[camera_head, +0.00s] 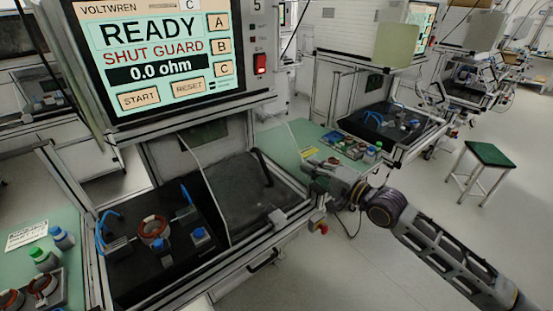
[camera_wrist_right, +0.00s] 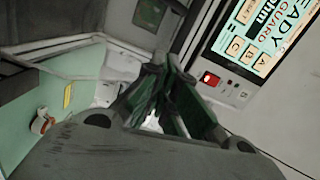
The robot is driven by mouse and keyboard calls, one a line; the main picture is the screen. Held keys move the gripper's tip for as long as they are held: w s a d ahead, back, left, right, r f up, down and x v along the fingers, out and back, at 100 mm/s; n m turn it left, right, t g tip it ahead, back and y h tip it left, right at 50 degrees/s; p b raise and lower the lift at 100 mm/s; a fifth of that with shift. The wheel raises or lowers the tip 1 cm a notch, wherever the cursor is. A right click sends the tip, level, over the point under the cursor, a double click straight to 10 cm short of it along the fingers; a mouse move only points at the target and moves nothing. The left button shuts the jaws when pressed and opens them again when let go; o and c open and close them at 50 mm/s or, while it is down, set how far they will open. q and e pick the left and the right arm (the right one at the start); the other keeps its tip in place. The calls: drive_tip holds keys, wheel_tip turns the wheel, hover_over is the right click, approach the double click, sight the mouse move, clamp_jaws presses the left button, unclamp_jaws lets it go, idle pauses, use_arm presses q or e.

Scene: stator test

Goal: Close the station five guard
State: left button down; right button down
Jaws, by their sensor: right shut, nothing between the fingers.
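The station five screen (camera_head: 155,50) reads READY, SHUT GUARD and 0.0 ohm; part of it also shows in the wrist view (camera_wrist_right: 262,35). Below it, a copper-wound stator (camera_head: 153,230) sits on the black fixture (camera_head: 140,275), uncovered. A grey see-through panel, which looks like the guard (camera_head: 240,195), stands to the right of the fixture, with a dark bar (camera_head: 262,168) at its far right. My right gripper (camera_head: 308,166) is shut and empty, right of that bar and apart from it as far as I can tell. Its fingers show in the wrist view (camera_wrist_right: 172,75). My left gripper is out of view.
A red switch (camera_head: 260,64) is beside the screen. A green side table with small parts (camera_head: 350,145) lies behind my right gripper. A red knob (camera_head: 323,229) is on the station's front right corner. A green stool (camera_head: 487,155) stands on open floor at right.

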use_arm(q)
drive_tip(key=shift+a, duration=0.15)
